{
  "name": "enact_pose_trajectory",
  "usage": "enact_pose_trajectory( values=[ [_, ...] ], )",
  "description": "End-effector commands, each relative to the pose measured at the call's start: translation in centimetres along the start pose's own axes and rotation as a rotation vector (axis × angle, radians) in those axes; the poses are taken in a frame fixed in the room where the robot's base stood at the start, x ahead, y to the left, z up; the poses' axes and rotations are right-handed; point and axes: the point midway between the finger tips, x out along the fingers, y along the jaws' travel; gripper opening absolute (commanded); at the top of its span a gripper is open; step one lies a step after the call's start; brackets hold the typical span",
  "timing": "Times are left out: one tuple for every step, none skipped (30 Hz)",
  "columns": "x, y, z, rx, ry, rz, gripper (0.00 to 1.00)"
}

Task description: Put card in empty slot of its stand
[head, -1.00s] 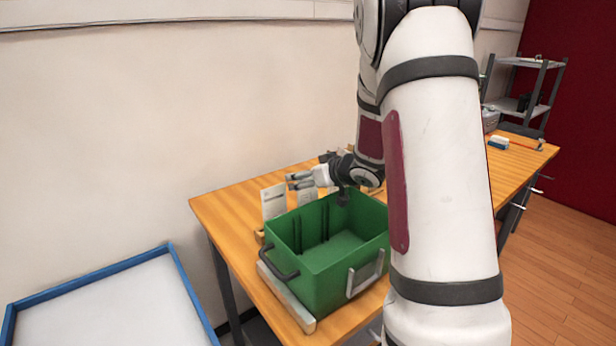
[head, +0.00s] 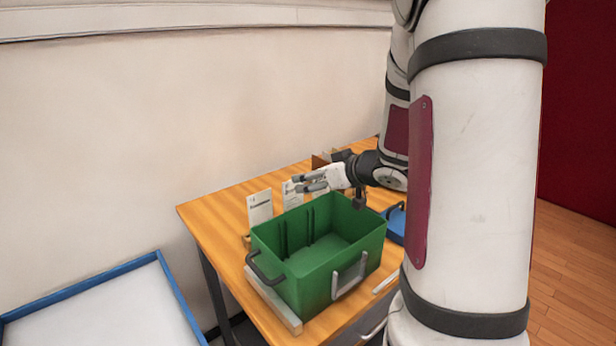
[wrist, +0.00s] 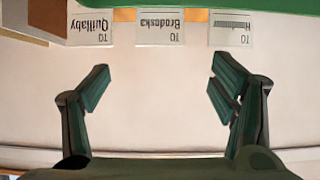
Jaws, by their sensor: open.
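Three white cards with black print stand in a row: the Quillaby card (wrist: 90,28), the Brodeska card (wrist: 160,27) and a card starting with H (wrist: 231,28), all upside down in the wrist view. In the head view the leftmost card (head: 260,207) stands clear and another card (head: 292,194) is partly behind my gripper (head: 303,184). Wooden parts of the stand (wrist: 196,15) show between the cards. My gripper is open and empty, and its fingers (wrist: 158,78) are apart from the cards. I cannot tell which slot is empty.
A green crate (head: 335,238) with grey handles stands in front of the cards, below my gripper. A brown box (head: 322,160) is behind, and a blue object (head: 396,222) lies at right. The wooden table (head: 215,215) is bare at its left end.

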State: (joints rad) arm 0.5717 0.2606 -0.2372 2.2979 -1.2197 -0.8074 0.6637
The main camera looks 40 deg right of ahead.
Motion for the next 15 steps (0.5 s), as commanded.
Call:
enact_pose_trajectory(
  values=[
    [-0.4, 0.0, 0.0, 0.000, 0.000, 0.000, 0.78],
    [-0.6, 0.0, 0.0, 0.000, 0.000, 0.001, 0.78],
    [-0.8, -0.1, -0.1, -0.003, -0.001, 0.006, 0.78],
    [-0.9, -0.1, -0.4, -0.007, -0.001, 0.013, 0.78],
    [-1.0, -0.2, -0.7, -0.013, -0.001, 0.026, 0.78],
    [-1.2, -0.3, -1.2, -0.023, -0.004, 0.049, 0.78],
    [-1.5, -0.4, -1.8, -0.031, -0.007, 0.072, 0.78],
    [-1.8, -0.5, -2.4, -0.040, -0.012, 0.101, 0.78],
    [-2.4, -0.7, -3.1, -0.051, -0.022, 0.143, 0.78],
    [-2.9, -0.9, -3.7, -0.057, -0.032, 0.176, 0.78],
    [-3.5, -1.3, -4.2, -0.061, -0.045, 0.210, 0.78],
    [-4.5, -1.8, -4.8, -0.064, -0.065, 0.252, 0.78],
    [-5.3, -2.3, -5.1, -0.061, -0.083, 0.281, 0.78],
    [-6.2, -2.9, -5.2, -0.057, -0.104, 0.306, 0.78],
    [-7.3, -3.8, -5.3, -0.050, -0.134, 0.333, 0.78]
  ],
)
